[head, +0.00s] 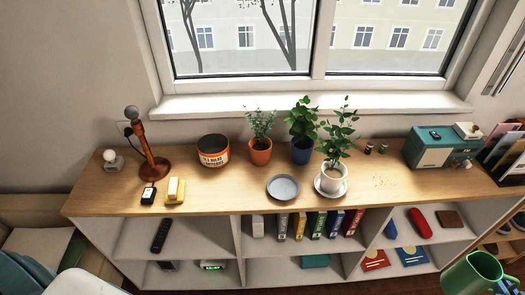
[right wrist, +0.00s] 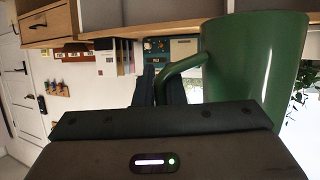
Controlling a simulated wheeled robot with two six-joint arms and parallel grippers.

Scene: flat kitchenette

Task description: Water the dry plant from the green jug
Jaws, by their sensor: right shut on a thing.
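The green jug (head: 478,272) is at the lower right corner of the head view, in front of the shelf unit and clear of its top. My right gripper (right wrist: 165,88) is shut on the jug's handle in the right wrist view, where the jug (right wrist: 255,75) fills the right side. Three potted plants stand on the wooden top: one in an orange pot (head: 260,155), one in a blue pot (head: 301,154), one in a white pot (head: 334,178) on a white saucer (head: 344,191). All show green leaves; I cannot tell which is dry. My left gripper is out of view.
An empty grey dish (head: 283,187) lies in front of the pots. A labelled tin (head: 213,152) and a brown lamp (head: 148,150) stand left. Small jars (head: 369,147), crumbs (head: 385,182) and a teal box (head: 438,150) are right. The window sill (head: 310,104) runs behind.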

